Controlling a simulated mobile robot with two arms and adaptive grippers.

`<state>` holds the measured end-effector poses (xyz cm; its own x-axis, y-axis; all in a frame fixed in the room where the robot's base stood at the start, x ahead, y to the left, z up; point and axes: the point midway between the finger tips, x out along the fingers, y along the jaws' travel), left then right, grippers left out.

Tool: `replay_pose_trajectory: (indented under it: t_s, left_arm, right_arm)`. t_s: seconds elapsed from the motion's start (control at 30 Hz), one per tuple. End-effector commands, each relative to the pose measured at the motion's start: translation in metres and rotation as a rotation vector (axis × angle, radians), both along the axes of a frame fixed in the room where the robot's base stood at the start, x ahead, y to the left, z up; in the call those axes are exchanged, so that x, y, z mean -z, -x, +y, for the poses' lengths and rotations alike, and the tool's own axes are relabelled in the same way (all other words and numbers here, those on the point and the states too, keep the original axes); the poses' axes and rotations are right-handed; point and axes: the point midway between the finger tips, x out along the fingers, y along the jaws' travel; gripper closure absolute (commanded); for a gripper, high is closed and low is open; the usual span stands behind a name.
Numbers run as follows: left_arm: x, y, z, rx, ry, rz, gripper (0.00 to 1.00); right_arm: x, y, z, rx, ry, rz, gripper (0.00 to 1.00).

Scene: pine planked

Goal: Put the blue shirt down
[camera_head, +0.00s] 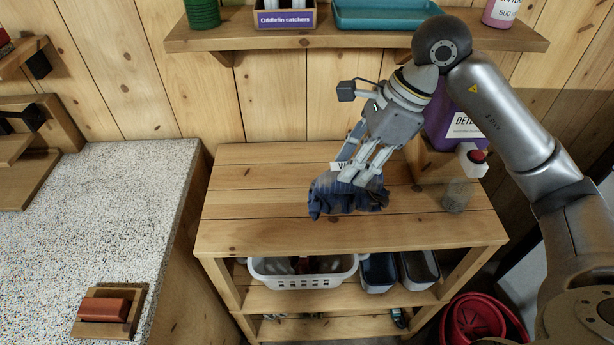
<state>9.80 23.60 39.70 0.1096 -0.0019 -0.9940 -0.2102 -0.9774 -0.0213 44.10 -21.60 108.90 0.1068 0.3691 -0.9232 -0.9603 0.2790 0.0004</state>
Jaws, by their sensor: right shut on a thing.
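The blue shirt (340,198) is a crumpled dark blue cloth over the middle of the wooden shelf unit's top (270,235). My right gripper (357,180) reaches in from the right and is shut on the shirt from above. The fingers hide part of the cloth. The lower edge of the shirt hangs close to the top; I cannot tell whether it touches the boards. My left gripper is not in view.
A white basket (302,280) sits on the shelf below. The top's left side is clear. A wall shelf (370,38) runs above.

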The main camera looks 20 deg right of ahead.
Motion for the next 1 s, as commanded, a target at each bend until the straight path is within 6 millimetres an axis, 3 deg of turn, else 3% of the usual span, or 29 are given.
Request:
replay_pose_trajectory:
  t_s: [0.03,0.17,0.4,0.67,1.0]
  left_arm:
    - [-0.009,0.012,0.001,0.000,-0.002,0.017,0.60]
    - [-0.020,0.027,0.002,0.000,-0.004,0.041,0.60]
    - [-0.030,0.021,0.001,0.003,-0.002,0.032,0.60]
    - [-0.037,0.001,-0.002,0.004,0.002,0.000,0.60]
    - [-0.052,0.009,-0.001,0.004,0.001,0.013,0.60]
  right_arm:
    - [0.001,-0.010,0.011,-0.005,-0.005,0.004,1.00]
    - [0.015,-0.035,0.031,-0.005,-0.004,0.005,1.00]
    - [0.059,-0.061,0.052,-0.003,-0.001,0.004,1.00]
    - [0.078,-0.073,0.061,-0.003,-0.001,0.003,1.00]
    - [0.110,-0.074,0.061,-0.002,0.001,0.000,1.00]
